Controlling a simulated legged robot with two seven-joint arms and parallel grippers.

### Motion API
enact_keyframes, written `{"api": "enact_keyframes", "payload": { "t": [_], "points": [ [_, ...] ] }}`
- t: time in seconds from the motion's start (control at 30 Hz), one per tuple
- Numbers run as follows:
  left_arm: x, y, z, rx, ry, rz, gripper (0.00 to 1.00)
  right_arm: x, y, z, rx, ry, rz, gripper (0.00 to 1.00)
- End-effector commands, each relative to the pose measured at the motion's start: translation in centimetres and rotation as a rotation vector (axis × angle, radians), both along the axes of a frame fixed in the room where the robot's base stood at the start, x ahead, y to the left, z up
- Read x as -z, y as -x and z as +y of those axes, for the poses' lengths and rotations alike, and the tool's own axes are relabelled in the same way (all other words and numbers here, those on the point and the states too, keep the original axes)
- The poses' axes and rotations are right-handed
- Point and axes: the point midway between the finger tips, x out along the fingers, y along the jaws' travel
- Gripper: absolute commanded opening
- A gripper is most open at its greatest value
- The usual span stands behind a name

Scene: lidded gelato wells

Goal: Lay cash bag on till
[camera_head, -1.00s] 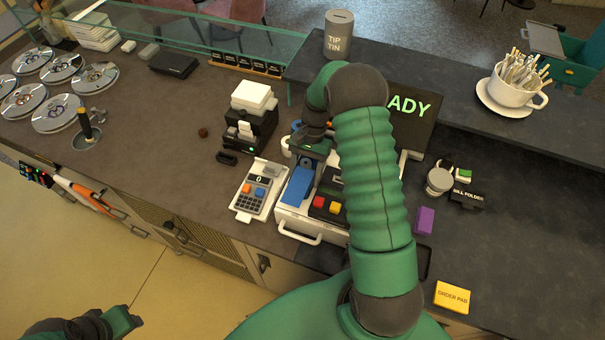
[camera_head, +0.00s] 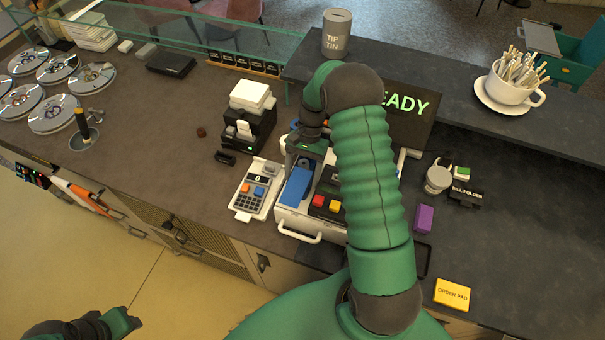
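A blue cash bag (camera_head: 296,188) lies on the left part of the top of the white till (camera_head: 297,228), beside its dark keypad with red and yellow keys. My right gripper (camera_head: 305,160) is at the far end of the bag, pointing down. Its fingertips are small and partly hidden, so I cannot tell whether they touch the bag or are apart from it. My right arm covers the till's right side. My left gripper (camera_head: 130,322) is low at the left, away from the counter, and its finger opening is unclear.
A card terminal (camera_head: 258,190) stands close left of the till, with a printer (camera_head: 250,115) behind it. A display (camera_head: 408,112) stands behind my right arm. A purple block (camera_head: 424,218), a bill folder (camera_head: 467,195) and an order pad (camera_head: 452,294) lie to the right.

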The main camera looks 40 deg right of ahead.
Motion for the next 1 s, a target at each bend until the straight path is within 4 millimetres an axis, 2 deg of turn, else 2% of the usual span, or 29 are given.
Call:
{"api": "enact_keyframes", "payload": {
  "t": [0.77, 0.87, 1.0],
  "points": [
    [0.2, 0.0, 0.0, 0.000, 0.000, 0.000, 0.36, 0.0, 0.6, -0.4, 0.003, 0.001, 0.013, 0.82],
    [0.7, 0.0, 0.0, 0.000, 0.000, 0.000, 0.36, -1.0, 0.3, -0.9, 0.004, 0.004, 0.008, 0.82],
    [2.1, 0.0, 0.0, 0.000, 0.000, 0.000, 0.36, -4.0, -0.5, -2.2, 0.003, 0.006, 0.004, 0.82]
  ]
}}
